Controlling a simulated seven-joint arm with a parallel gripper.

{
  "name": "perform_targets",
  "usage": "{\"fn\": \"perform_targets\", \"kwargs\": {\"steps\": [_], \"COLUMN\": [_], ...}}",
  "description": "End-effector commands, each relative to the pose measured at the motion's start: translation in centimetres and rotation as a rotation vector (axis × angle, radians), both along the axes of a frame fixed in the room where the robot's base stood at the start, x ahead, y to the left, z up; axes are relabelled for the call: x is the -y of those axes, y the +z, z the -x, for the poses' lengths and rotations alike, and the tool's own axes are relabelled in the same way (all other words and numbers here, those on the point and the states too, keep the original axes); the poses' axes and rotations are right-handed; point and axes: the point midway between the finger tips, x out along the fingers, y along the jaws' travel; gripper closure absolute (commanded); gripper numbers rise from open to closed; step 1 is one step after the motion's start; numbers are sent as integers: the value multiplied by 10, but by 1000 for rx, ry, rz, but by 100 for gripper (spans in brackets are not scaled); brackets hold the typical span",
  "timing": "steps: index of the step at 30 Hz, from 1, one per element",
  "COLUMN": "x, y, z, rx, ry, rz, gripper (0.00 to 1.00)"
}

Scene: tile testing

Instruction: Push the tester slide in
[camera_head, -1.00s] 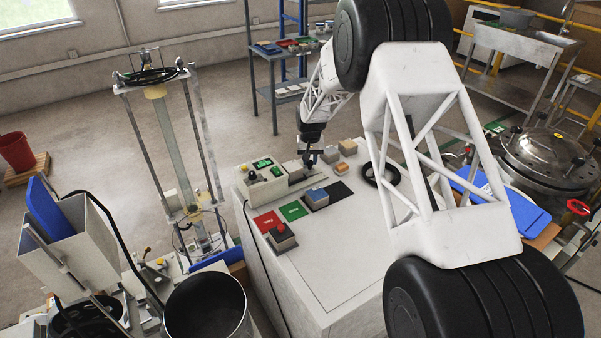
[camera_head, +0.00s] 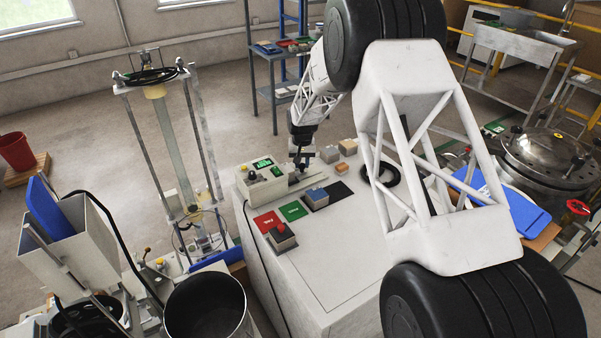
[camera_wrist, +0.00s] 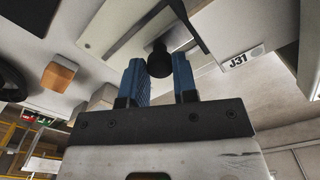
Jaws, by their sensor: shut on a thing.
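My gripper (camera_head: 301,160) is over the slide, close to the tester's right side. In the wrist view, the blue fingers of my gripper (camera_wrist: 159,66) are shut on the slide's black knob (camera_wrist: 160,58). A pale slide plate (camera_wrist: 120,28) shows beyond the knob. My arm hides part of the slide in the head view.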

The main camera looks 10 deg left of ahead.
Motion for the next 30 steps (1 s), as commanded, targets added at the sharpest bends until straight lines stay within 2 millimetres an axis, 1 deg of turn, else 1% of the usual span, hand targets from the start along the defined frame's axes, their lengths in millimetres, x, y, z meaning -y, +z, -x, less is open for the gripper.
{"fn": "perform_targets", "kwargs": {"steps": [6,21,30], "x": [-5,-6,-12], "y": [1,1,1], "z": [4,5,11], "rx": [1,2,2], "ry": [0,0,0], "rz": [0,-1,-1], "gripper": [90,90,90]}}
